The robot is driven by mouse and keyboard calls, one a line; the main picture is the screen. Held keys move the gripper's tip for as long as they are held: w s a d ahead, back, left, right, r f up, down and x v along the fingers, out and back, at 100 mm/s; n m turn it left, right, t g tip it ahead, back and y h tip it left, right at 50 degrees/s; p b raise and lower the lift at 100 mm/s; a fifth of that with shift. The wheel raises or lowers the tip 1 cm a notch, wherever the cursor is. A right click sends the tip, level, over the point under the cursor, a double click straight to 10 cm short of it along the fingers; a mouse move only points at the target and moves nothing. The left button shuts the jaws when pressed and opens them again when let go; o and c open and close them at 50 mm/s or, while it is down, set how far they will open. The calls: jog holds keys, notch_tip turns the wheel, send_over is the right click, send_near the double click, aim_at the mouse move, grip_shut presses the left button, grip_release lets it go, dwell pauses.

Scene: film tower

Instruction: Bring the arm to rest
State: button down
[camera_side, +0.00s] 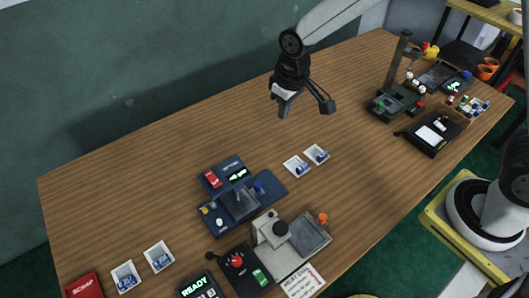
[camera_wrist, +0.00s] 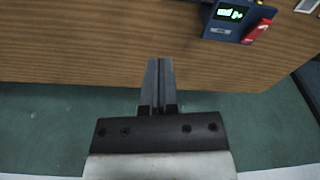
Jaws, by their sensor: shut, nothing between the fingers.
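My gripper (camera_side: 284,108) hangs in the air over the back part of the wooden table (camera_side: 130,165) in the side view, with its fingers pointing down. In the wrist view my gripper (camera_wrist: 158,62) shows its two fingers together, shut with nothing between them. It touches nothing. My arm reaches in from the top right of the side view.
Blue device (camera_side: 240,200), also in the wrist view (camera_wrist: 228,28), stands mid-table beside white trays (camera_side: 296,166). A grey press (camera_side: 282,232) stands at the front. A dark stand (camera_side: 397,90) and black box (camera_side: 432,136) are at the right. The back left of the table is clear.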

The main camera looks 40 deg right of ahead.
jog(key=s+d+m+t, duration=0.1)
jog(key=s+d+m, duration=0.1)
jog(key=s+d, duration=1)
jog(key=shift+s+r+m, duration=0.15)
jog(key=shift+s+m, duration=0.25)
jog(key=shift+s, duration=0.3)
